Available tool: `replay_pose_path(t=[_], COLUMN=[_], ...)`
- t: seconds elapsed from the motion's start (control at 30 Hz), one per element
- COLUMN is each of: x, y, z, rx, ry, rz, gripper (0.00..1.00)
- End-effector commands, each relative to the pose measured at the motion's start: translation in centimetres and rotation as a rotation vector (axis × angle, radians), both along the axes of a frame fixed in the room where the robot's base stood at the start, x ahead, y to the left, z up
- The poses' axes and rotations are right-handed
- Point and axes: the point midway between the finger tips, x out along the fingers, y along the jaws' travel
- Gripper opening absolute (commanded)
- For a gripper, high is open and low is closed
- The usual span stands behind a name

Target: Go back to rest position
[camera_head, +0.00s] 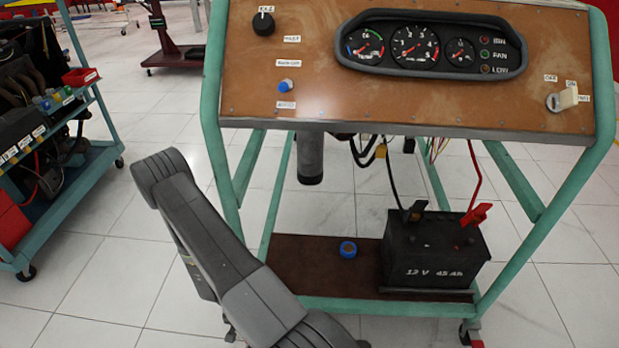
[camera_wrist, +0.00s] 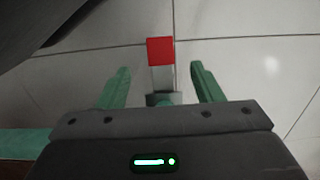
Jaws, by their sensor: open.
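My gripper (camera_wrist: 161,78) shows in the wrist view with its two green fingers spread apart. Nothing is held between them. A red-topped grey part (camera_wrist: 160,51), seen beyond the fingers, lies near the white tiled floor. In the head view my arm (camera_head: 215,235) is folded, with its elbow raised at the left in front of the engine trainer (camera_head: 330,100). My gripper itself is hidden from the head view.
The trainer has a green frame, a brown gauge panel and a lower shelf (camera_head: 300,262). A teal cart (camera_head: 75,190) stands left. Tiled floor lies open between cart and trainer.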

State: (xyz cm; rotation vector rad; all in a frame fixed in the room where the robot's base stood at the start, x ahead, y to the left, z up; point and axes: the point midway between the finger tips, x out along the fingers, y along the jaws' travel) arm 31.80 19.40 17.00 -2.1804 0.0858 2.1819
Motion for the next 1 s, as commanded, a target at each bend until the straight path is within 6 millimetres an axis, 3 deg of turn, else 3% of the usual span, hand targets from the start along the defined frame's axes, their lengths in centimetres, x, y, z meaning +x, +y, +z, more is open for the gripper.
replay_pose_path(t=[0.03,0.1,0.4,1.0], x=[0.0,0.0,0.0,0.1], y=[0.0,0.0,0.0,0.0], z=[1.5,2.7,5.9,6.5], rx=[0.000,0.001,0.000,0.003], ry=[-0.001,-0.001,-0.001,0.003], rz=[0.003,0.003,0.001,0.000], gripper=[0.60,0.60,0.60,0.60])
